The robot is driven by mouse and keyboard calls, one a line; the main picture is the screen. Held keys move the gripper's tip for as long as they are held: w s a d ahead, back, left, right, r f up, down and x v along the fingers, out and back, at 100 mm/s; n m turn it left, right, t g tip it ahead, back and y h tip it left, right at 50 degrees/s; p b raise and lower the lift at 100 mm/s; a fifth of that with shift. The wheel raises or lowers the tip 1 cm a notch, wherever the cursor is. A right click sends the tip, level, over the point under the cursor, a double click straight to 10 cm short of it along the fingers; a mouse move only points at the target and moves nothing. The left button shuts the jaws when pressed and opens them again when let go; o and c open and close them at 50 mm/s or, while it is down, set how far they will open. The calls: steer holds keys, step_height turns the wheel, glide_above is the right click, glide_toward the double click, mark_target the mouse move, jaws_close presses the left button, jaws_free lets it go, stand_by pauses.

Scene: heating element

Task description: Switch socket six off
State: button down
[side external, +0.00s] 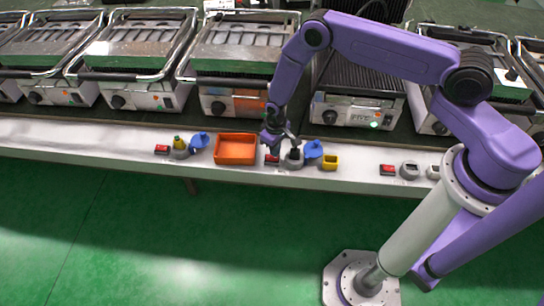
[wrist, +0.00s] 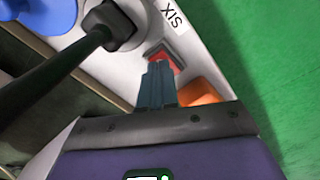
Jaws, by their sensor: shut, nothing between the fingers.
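The socket six switch is a small red rocker (side external: 272,160) on the white ledge. It also shows in the wrist view (wrist: 166,54), just below a white label reading SIX (wrist: 172,14). My gripper (side external: 271,146) is shut and empty, pointing down right at this switch. In the wrist view its closed fingers (wrist: 159,66) overlap the red rocker; I cannot tell whether they touch it. Beside the switch is a grey round socket (side external: 294,162) with a black plug (side external: 294,153) in it and an open blue lid (side external: 313,149). The rocker's tilt is partly hidden by the fingers.
An orange bin (side external: 236,149) stands close to the left of the switch. A yellow box (side external: 330,162) is to the right. Other red switches lie further left (side external: 162,149) and right (side external: 388,170). Several grills line the back; one (side external: 358,90) has a lit green light.

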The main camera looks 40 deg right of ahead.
steer(key=shift+f, duration=0.85)
stand_by(0.5)
steer(key=shift+r, duration=3.5)
